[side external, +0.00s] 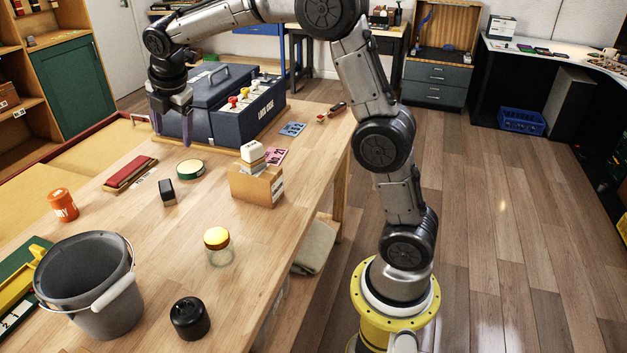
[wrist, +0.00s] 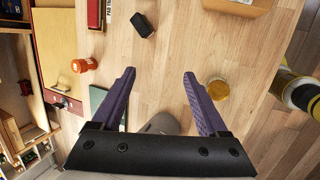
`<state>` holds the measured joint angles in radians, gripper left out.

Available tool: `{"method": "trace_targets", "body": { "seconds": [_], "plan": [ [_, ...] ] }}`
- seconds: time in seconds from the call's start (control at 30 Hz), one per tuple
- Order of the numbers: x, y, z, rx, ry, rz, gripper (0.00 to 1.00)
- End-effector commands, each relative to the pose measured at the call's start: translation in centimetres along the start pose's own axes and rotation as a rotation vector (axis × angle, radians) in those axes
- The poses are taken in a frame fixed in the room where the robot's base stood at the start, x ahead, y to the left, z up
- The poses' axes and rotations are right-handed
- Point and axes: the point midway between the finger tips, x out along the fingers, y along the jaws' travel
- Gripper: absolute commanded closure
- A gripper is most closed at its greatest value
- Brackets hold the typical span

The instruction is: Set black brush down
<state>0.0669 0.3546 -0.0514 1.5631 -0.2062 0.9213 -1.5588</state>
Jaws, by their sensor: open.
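The black brush, a small dark block (side external: 168,192), stands on the wooden table in front of the red-and-dark long block. It also shows near the top of the wrist view (wrist: 142,24), beyond my fingertips and apart from them. My gripper (side external: 172,130) is in the air beside the dark blue box, farther back than the black brush. In the wrist view its two purple fingers (wrist: 159,74) are spread, with only bare table showing between their tips. My gripper is open and empty.
The blue box (side external: 246,112) stands close to my gripper.

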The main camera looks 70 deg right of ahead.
Motion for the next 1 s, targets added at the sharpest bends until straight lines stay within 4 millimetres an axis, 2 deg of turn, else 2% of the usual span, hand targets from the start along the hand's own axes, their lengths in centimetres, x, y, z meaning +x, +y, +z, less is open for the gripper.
{"method": "trace_targets", "body": {
  "seconds": [0.03,0.2,0.3,0.43,0.6,0.7,0.83,1.0],
  "plan": [
    [-2.2,-1.6,-0.3,0.093,0.011,0.013,0.23],
    [-7.5,-7.7,-1.5,0.437,0.057,0.034,0.23],
    [-9.8,-11.7,-2.2,0.640,0.088,0.039,0.23],
    [-11.9,-17.2,-3.2,0.903,0.132,0.038,0.23],
    [-13.0,-24.4,-4.7,1.237,0.192,0.018,0.23],
    [-12.9,-27.8,-5.4,1.401,0.221,0.001,0.23],
    [-12.5,-30.8,-6.1,1.548,0.247,-0.020,0.23],
    [-12.1,-32.2,-6.5,1.625,0.258,-0.033,0.23]
  ]
}}
